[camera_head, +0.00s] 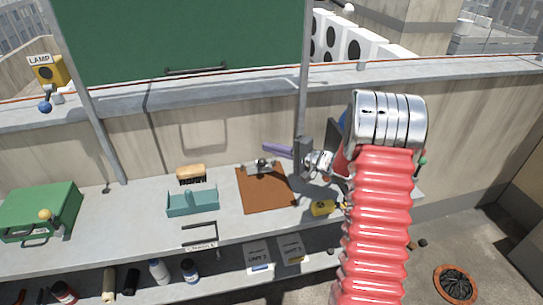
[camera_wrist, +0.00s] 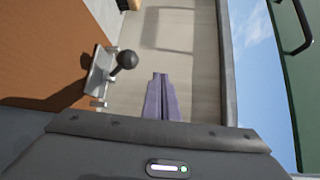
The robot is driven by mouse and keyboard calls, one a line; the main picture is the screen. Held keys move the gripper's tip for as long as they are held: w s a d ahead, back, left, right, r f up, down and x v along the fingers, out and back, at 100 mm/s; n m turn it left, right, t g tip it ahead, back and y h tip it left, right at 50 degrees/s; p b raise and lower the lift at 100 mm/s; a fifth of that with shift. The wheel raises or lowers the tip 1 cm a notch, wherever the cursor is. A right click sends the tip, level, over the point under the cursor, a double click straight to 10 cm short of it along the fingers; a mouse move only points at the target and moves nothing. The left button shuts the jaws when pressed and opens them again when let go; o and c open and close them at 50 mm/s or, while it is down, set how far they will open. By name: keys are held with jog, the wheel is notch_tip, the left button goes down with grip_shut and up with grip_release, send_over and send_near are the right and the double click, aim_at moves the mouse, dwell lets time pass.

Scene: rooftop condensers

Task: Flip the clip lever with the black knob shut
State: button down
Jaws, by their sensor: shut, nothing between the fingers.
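The clip lever's black knob (camera_wrist: 126,60) sits on a short arm from a metal clip (camera_wrist: 100,75) in the wrist view. The clip is fixed at the edge of a brown board (camera_wrist: 45,50). In the head view the small metal clip (camera_head: 258,168) is at the board's (camera_head: 265,192) back edge, with its dark knob (camera_head: 262,162) on top. The knob appears to stand up off the board. My gripper's purple fingers (camera_wrist: 160,76) are shut and empty, to the right of the knob and apart from it. In the head view my gripper (camera_head: 266,147) is just above the clip.
A teal tray (camera_head: 193,203) and a brush (camera_head: 191,171) stand left of the board. A yellow block (camera_head: 322,208) is at its right. A green case (camera_head: 40,208) is at the far left. A concrete wall (camera_head: 230,130) and metal posts rise behind the bench.

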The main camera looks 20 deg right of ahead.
notch_tip(320, 180, up, 6)
jog(key=shift+f, duration=0.1)
dwell(0.7)
